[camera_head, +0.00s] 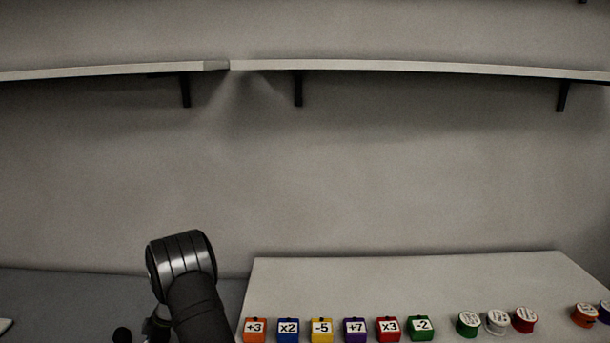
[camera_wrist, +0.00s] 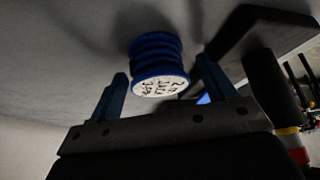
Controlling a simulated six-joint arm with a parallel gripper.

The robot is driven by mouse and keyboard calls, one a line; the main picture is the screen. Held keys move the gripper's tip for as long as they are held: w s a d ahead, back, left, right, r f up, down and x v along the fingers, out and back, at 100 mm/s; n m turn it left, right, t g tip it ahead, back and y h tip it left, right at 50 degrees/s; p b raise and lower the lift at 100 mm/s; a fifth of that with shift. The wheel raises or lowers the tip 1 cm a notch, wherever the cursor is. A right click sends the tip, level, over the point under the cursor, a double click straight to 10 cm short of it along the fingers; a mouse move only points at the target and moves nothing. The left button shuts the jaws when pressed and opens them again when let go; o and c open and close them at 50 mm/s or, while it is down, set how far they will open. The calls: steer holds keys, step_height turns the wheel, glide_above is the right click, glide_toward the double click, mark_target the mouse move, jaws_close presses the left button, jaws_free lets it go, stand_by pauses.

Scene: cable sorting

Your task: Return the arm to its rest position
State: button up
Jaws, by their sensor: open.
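In the wrist view my gripper (camera_wrist: 161,66) is open, with its two dark blue fingers spread apart. A blue ribbed spool (camera_wrist: 158,58) with a white written label shows in the gap between the fingertips. I see a gap on each side of it, and I cannot tell how far beyond the fingertips it is. In the head view a dark link of my arm (camera_head: 182,265) stands at the lower left, raised in front of the wall. My gripper is out of sight in that view.
A pale table (camera_head: 400,280) fills the lower right. Along its front stand several labelled cubes, from an orange one (camera_head: 255,329) to a green one (camera_head: 420,327). Right of them are spools: green (camera_head: 467,324), white (camera_head: 497,322), red (camera_head: 524,320), orange (camera_head: 584,315). A wall shelf (camera_head: 400,68) runs above.

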steer(key=v, duration=1.2)
steer(key=x, duration=1.2)
steer(key=shift+d, duration=0.1)
steer(key=shift+w+r, duration=0.1)
steer(key=shift+r, duration=0.15)
step_height(320, 180, up, 3)
steer(key=shift+r, duration=0.15)
steer(key=w+d+r, duration=0.2)
steer(key=d+r, duration=0.5)
steer(key=d, duration=0.4)
step_height(320, 180, up, 16)
steer(key=d, duration=0.1)
steer(key=w+d+m+t, duration=0.2)
steer(key=w+d, duration=0.4)
steer(key=d, duration=0.3)
steer(key=w+d+f+m+t, duration=0.1)
steer(key=w+d+m, duration=0.4)
steer(key=d, duration=0.5)
steer(key=shift+w+t, duration=0.4)
steer(key=shift+w, duration=0.7)
steer(key=shift+a+f, duration=0.1)
